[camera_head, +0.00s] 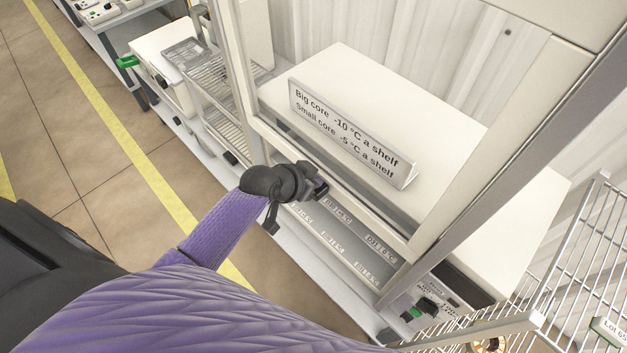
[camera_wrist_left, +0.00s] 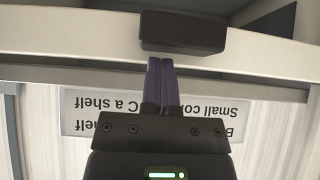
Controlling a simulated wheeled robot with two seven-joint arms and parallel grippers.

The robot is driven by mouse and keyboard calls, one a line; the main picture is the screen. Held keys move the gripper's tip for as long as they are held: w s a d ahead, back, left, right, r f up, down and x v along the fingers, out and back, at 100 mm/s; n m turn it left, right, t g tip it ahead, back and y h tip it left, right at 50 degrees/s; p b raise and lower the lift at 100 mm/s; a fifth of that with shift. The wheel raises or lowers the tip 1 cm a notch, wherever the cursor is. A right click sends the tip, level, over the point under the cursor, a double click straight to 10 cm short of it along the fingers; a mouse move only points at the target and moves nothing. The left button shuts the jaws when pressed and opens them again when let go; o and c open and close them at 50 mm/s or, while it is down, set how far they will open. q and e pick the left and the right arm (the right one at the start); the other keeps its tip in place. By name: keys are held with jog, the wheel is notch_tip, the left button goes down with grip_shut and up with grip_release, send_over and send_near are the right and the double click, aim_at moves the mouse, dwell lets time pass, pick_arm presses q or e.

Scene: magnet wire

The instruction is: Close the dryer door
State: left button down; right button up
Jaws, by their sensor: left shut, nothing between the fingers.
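The dryer door (camera_head: 340,187) is a pale cream frame around an opening or clear pane in the head view. A sign about big and small cores shows through it. Its pale rail (camera_wrist_left: 60,35) crosses the top of the left wrist view, with a dark block (camera_wrist_left: 182,33) like a handle on it. My left gripper (camera_head: 318,190) is at the door's lower rail. Its purple fingers (camera_wrist_left: 162,62) are shut and empty, with their tips close to the dark block; contact is unclear. I cannot tell how far the door stands open. My right gripper is out of view.
A sign (camera_head: 350,135) stands on a white box behind the frame. Labelled shelves (camera_head: 345,240) lie below the door's rail. A wire rack (camera_head: 590,240) stands at the right. The tiled floor (camera_head: 90,150) with a yellow line is clear at the left.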

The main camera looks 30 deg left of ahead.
pick_arm(q)
jog(key=shift+f, duration=0.1)
pick_arm(e)
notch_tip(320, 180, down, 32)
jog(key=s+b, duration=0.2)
jog(key=b, duration=3)
pick_arm(q)
notch_tip(320, 180, down, 44)
jog(key=b, duration=0.4)
jog(key=shift+s+r, duration=0.2)
jog(key=shift+r, duration=0.05)
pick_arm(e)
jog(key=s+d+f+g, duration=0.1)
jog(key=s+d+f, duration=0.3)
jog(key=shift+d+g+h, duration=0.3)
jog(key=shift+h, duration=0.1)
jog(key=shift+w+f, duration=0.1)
